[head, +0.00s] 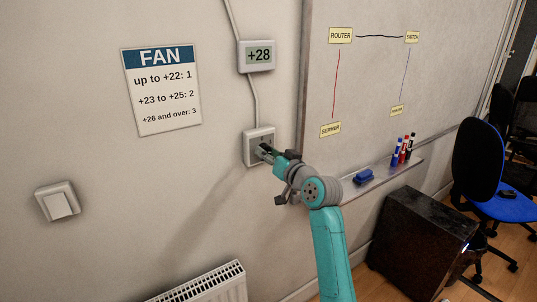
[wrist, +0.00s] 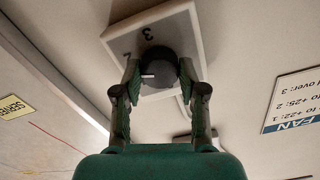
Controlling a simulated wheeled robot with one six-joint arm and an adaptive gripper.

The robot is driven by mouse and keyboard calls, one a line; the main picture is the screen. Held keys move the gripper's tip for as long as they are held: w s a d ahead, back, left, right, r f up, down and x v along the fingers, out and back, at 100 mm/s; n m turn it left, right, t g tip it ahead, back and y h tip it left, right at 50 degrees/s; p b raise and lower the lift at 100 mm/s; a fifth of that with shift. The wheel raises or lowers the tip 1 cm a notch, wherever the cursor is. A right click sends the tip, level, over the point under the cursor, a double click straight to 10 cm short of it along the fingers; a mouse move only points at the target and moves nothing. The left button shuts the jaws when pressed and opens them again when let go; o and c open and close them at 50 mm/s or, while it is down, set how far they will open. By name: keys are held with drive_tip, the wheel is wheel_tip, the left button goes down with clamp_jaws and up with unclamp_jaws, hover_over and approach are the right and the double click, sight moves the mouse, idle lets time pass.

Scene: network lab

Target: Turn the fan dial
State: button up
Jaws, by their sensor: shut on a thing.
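The fan dial (wrist: 159,62) is a dark round knob on a pale wall plate (wrist: 189,22). In the wrist view a white mark on it points left. The numerals 3 and 2 show on the plate above and upper left of it. In the head view the plate (head: 249,149) is on the wall below the display, and my gripper mostly hides the dial. My gripper (head: 264,152) is at the plate; in the wrist view its two fingers (wrist: 158,75) are shut on the dial's sides. The display (head: 259,55) reads +28. The FAN sign (head: 161,90) pairs +26 and over with 3.
A light switch (head: 57,201) is at lower left, a radiator (head: 205,285) below. A whiteboard (head: 380,85) with a marker ledge is close to the right of the plate. A black cabinet (head: 420,240) and blue chair (head: 508,206) stand at right.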

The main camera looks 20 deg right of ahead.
drive_tip(key=m, duration=1.4)
drive_tip(key=shift+f, duration=0.1)
drive_tip(key=shift+m, duration=0.3)
drive_tip(key=o, duration=1.1)
drive_tip(key=shift+o, duration=0.2)
drive_tip(key=v, duration=1.2)
